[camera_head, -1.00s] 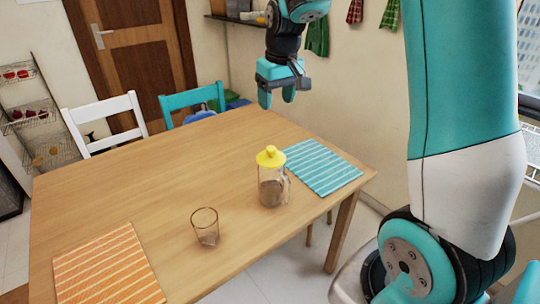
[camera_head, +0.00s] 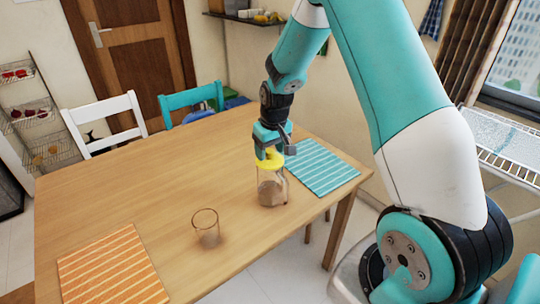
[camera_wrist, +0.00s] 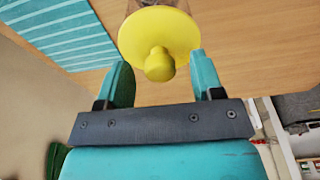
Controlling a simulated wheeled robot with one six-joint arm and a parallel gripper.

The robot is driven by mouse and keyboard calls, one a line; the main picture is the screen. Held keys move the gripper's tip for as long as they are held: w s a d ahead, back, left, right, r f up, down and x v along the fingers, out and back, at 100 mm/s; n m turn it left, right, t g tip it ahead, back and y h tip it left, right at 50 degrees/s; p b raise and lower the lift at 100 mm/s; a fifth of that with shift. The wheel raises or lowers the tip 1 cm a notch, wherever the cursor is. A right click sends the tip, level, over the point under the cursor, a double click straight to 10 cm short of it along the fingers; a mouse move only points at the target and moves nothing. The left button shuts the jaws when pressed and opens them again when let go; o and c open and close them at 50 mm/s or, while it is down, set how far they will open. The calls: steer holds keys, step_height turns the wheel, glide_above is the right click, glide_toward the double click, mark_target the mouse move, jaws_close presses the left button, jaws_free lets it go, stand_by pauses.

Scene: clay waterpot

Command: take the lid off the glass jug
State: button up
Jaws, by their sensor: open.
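The glass jug (camera_head: 271,188) stands upright on the table, with brownish contents low inside. Its yellow lid (camera_head: 268,166) sits on top, partly hidden by my gripper in the head view. In the wrist view the lid (camera_wrist: 180,35) shows as a round disc with a knob (camera_wrist: 159,64) sticking out. My gripper (camera_head: 270,152) is right above the jug, pointing down. In the wrist view my gripper (camera_wrist: 160,72) is open, with one teal finger on each side of the knob and a gap to each. The jug's body is mostly hidden there behind the lid.
Two chairs stand at the far edge. The table's middle left is clear.

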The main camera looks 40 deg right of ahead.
steer(key=shift+w+f, duration=0.1)
steer(key=shift+f, duration=0.5)
steer(key=c, duration=1)
steer(key=shift+r, duration=0.15)
